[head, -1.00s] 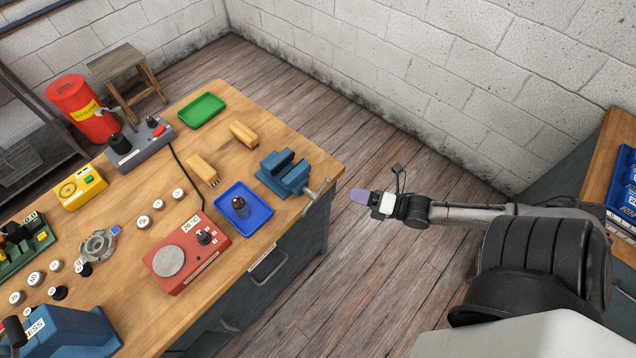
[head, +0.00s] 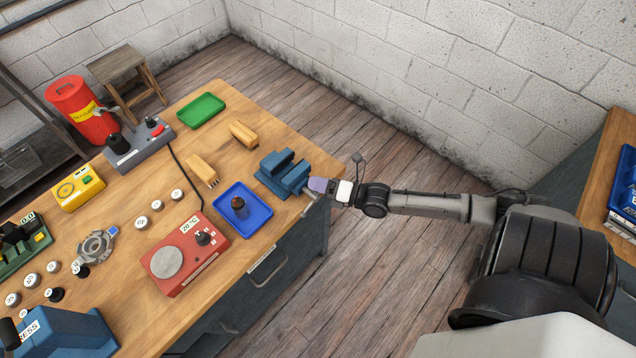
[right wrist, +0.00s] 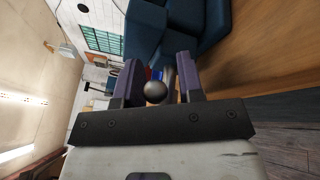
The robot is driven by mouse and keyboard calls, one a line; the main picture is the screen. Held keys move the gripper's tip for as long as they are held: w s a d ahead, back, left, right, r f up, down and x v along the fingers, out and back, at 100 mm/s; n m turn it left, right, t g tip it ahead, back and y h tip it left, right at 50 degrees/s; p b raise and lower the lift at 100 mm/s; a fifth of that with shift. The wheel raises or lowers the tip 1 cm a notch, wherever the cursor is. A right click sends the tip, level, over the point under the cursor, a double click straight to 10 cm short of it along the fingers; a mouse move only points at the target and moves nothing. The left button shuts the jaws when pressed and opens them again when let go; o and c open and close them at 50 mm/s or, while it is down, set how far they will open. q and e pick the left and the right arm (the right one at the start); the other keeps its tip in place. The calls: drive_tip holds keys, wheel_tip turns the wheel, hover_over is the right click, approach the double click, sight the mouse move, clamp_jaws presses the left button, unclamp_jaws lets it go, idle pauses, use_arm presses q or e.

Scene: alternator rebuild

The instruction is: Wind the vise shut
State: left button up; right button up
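The blue vise (head: 284,173) stands at the right corner of the wooden bench, with a gap showing between its two jaws. My right gripper (head: 314,186) is at the vise's handle, on the bench's right edge. In the right wrist view the purple fingers of my right gripper (right wrist: 160,80) are apart, one on each side of the handle's round grey knob (right wrist: 155,92). I cannot tell whether the fingers touch it. The blue vise (right wrist: 205,25) fills the top of that view. My left gripper is not in view.
A blue tray (head: 262,214) with a small dark and copper part (head: 239,206) lies left of the vise. A red hotplate (head: 183,256) stands nearer. The floor right of the bench is clear.

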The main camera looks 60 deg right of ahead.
drive_tip(key=shift+c, duration=0.4)
clamp_jaws()
drive_tip(key=shift+f, duration=0.1)
drive_tip(key=shift+d+f+m+t+h, duration=0.1)
drive_tip(key=shift+f+m+t, duration=0.3)
drive_tip(key=shift+m, duration=0.8)
drive_tip(key=shift+d+f+m+t+h, duration=0.15)
drive_tip(key=shift+m+t, duration=0.4)
drive_tip(key=shift+m, duration=0.65)
drive_tip(key=shift+f+m+t+h, duration=0.1)
drive_tip(key=shift+f+m+t, duration=0.3)
drive_tip(key=shift+m, duration=0.8)
drive_tip(key=shift+o, duration=0.4)
unclamp_jaws()
